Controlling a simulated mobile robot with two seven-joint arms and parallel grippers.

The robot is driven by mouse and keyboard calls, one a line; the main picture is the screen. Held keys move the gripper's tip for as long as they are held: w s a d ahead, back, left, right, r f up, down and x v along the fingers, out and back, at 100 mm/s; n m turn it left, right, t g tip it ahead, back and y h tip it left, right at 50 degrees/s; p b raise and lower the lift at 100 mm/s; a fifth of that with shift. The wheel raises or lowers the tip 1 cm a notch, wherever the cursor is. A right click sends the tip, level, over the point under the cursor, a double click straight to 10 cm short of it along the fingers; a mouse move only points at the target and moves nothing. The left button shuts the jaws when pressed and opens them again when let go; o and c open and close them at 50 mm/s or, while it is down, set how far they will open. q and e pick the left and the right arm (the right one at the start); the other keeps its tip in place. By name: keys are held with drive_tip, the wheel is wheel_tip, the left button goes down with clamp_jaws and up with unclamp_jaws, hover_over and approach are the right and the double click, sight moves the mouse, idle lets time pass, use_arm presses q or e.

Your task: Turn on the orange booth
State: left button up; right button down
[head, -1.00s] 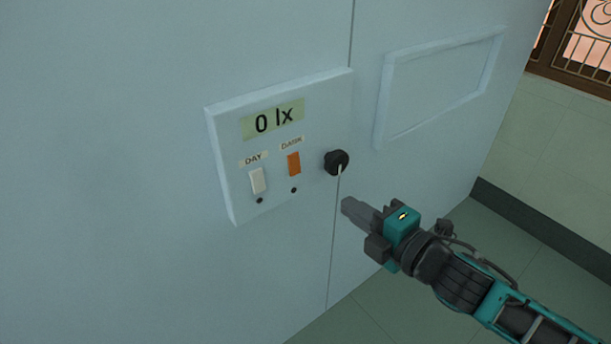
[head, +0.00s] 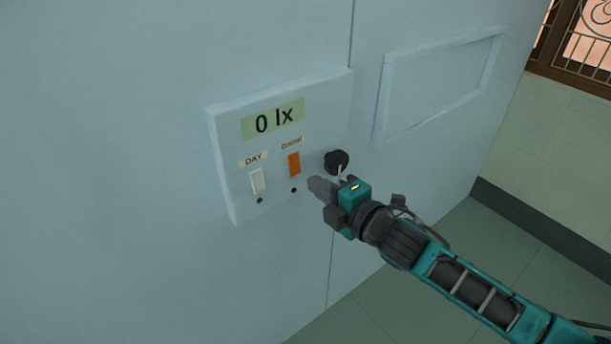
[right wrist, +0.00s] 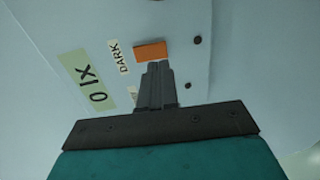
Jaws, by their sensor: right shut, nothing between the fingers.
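A white control panel (head: 226,190) is on the pale wall, with a display (head: 273,119) reading "0 lx". An orange rocker switch (head: 294,164) sits under the label "DARK", and a white switch (head: 258,181) sits under "DAY". A small dark dot is below each switch. My right gripper (head: 312,185) is shut and empty, just below and right of the orange switch. In the right wrist view the shut fingertips (right wrist: 158,66) point at the orange switch (right wrist: 151,51), close to its edge; I cannot tell whether they touch. My left gripper is not in view.
A black round knob (head: 336,161) sticks out right of the panel, close above my right gripper. A raised rectangular frame (head: 379,110) is on the wall farther right. Green floor (head: 400,300) lies below, and a barred window (head: 580,50) is at the upper right.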

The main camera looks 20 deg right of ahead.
sight(297, 171)
drive_tip(key=x, duration=0.4)
drive_tip(key=shift+w+a, duration=0.1)
drive_tip(key=shift+w, duration=0.3)
drive_tip(key=shift+f+b, duration=0.3)
drive_tip(key=shift+b, duration=0.3)
drive_tip(key=shift+w+r+t, duration=0.15)
drive_tip(key=shift+r+t, duration=0.05)
drive_tip(key=shift+t, duration=0.1)
